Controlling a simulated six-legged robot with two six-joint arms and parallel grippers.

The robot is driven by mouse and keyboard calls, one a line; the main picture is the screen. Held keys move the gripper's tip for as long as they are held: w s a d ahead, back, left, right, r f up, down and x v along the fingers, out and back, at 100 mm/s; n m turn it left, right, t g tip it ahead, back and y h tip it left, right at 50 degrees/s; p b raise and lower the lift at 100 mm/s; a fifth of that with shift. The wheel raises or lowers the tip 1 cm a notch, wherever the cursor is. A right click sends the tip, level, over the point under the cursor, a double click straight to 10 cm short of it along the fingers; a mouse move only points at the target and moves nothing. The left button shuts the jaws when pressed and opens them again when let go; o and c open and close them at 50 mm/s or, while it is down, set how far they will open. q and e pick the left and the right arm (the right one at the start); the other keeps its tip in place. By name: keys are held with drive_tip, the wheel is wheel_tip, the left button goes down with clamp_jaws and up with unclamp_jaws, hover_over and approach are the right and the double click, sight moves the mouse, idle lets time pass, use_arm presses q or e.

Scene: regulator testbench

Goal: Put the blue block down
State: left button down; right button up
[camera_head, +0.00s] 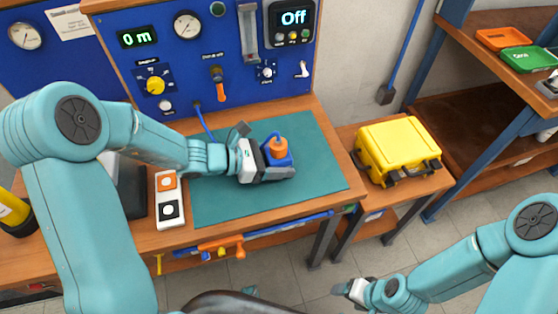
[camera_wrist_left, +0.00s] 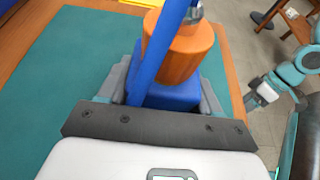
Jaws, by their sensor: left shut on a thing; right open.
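The blue block (camera_head: 281,160) has an orange cylindrical part on top with a blue hose running from it. My left gripper (camera_head: 268,165) is shut on the block over the green mat (camera_head: 314,150). I cannot tell whether the block touches the mat or hangs just above it. In the left wrist view the block (camera_wrist_left: 172,97) sits between the two grey fingers, and the orange part and hose hide some of it. My right gripper (camera_head: 345,290) is open and empty, low at the right, away from the bench. It also shows in the left wrist view (camera_wrist_left: 252,100).
The blue panel (camera_head: 200,80) with gauges and knobs stands behind the bench. A white box with orange and black buttons (camera_head: 169,198) lies left of the mat. A yellow case (camera_head: 398,147) sits on a lower side table. The mat is mostly clear.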

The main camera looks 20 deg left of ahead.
sight(267, 160)
use_arm(q)
drive_tip(key=shift+s+r, duration=0.1)
drive_tip(key=shift+r, duration=0.05)
drive_tip(key=shift+f, duration=0.25)
drive_tip(key=shift+c, duration=1)
unclamp_jaws()
drive_tip(key=shift+r, duration=0.1)
drive_tip(key=shift+r, duration=0.15)
drive_tip(key=shift+s+a+r, duration=0.1)
drive_tip(key=shift+a, duration=0.2)
drive_tip(key=v, duration=0.7)
drive_tip(key=shift+d+p, duration=0.1)
drive_tip(key=shift+p, duration=0.2)
